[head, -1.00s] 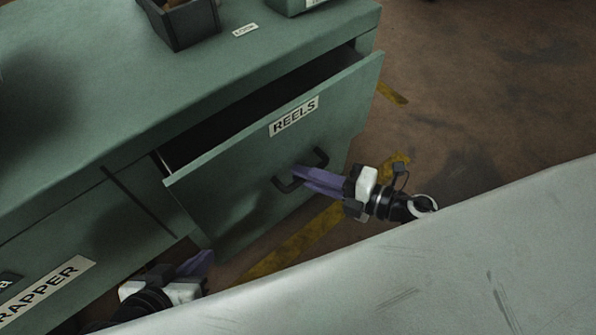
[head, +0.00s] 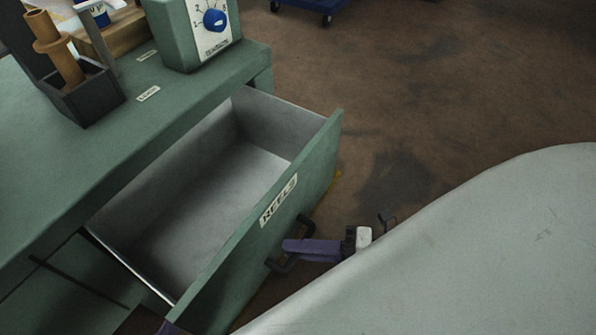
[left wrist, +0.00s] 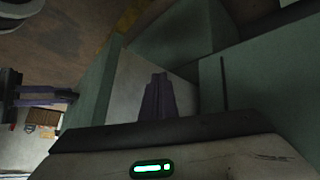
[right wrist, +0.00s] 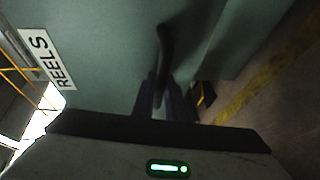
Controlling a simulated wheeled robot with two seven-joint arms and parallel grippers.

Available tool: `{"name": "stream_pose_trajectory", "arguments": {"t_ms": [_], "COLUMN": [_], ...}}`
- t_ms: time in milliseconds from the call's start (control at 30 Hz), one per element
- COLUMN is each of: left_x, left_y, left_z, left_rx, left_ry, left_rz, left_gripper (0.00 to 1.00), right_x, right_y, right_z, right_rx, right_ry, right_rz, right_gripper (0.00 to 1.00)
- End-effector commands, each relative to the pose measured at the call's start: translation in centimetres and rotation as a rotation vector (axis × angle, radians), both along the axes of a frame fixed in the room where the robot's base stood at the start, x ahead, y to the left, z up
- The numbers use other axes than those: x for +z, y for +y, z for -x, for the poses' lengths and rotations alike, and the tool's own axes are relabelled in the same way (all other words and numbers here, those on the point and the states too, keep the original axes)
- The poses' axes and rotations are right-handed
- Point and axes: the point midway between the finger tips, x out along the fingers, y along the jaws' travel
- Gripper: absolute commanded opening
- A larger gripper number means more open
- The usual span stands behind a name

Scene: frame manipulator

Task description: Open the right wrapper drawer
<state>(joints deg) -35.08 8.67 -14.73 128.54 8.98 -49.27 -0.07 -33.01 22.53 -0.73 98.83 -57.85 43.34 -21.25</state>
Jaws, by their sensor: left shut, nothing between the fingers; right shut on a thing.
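The green drawer labelled REELS (head: 237,268) stands pulled far out of the green cabinet, its grey inside empty where visible. Its dark bar handle (head: 306,228) is on the front face. My right gripper (head: 290,246), with purple fingers, is shut on this handle; the right wrist view shows the handle (right wrist: 166,45) between the fingers (right wrist: 160,95). My left gripper (left wrist: 157,82) is shut and empty, close to the cabinet and the open drawer; only a purple bit of it shows at the head view's bottom edge. The WRAPPER label is out of the head view now.
The green cabinet top (head: 40,165) holds a black bin (head: 85,95) with brown tubes and a green box with a blue dial (head: 214,20). Brown floor (head: 440,100) lies clear to the right. A blue cart (head: 312,8) is at the far back.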

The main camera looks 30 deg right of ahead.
Motion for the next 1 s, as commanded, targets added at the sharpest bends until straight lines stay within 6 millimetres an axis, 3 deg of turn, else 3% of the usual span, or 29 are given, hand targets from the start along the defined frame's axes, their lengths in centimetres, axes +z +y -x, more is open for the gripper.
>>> {"name": "stream_pose_trajectory", "arguments": {"t_ms": [100,133,200,567,1000], "left_x": [0.0,0.0,0.0,0.2,1.2], "left_y": [0.0,0.0,0.0,0.0,0.8], "left_z": [0.0,0.0,0.0,0.0,0.3], "left_rx": [0.0,0.0,0.001,0.002,0.041], "left_ry": [0.0,0.0,0.001,-0.001,-0.037], "left_rz": [0.0,0.0,0.0,0.0,0.005], "left_gripper": [0.0,0.0,0.0,0.0,0.0], "right_x": [0.0,0.0,0.0,0.2,1.6], "right_y": [-0.1,-0.1,-0.1,-0.6,-6.3], "right_z": [0.0,0.0,0.0,0.5,5.7], "right_rx": [-0.002,-0.002,-0.002,-0.002,-0.002], "right_ry": [-0.002,-0.002,-0.002,0.0,0.003], "right_rz": [0.002,0.002,0.002,0.002,0.003], "right_gripper": [0.0,0.14,0.2,0.2,0.2]}}
